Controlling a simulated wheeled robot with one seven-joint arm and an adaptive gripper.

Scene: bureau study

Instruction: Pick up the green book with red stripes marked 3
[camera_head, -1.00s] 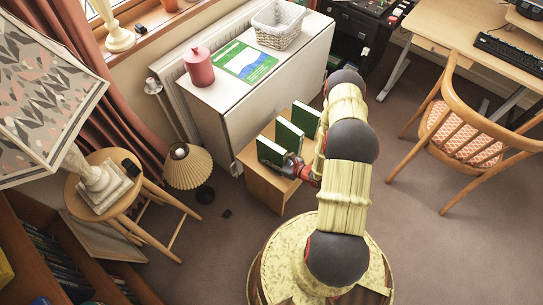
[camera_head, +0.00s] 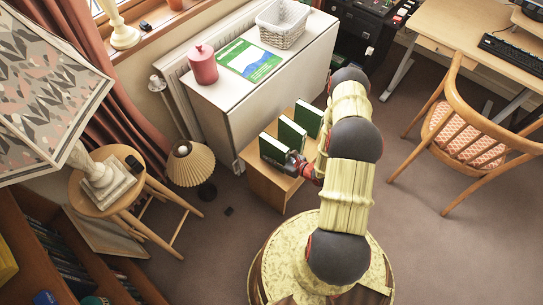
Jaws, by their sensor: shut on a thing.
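Three green books with white page edges stand upright in a row on a small wooden stand. The near-left book (camera_head: 273,149), the middle book (camera_head: 292,134) and the far-right book (camera_head: 308,118) look alike from here. Stripes and number marks are too small to read. My gripper (camera_head: 292,164) is low at the right end of the near-left book and shut on it. The fingers are small and partly hidden by my wrist.
The wooden stand (camera_head: 262,184) is beside a white cabinet (camera_head: 233,122) that bears a red canister (camera_head: 202,65), a flat green book (camera_head: 249,61) and a basket (camera_head: 282,24). A pleated lamp (camera_head: 190,168) stands left. A wooden chair (camera_head: 470,140) is at right, with open carpet between.

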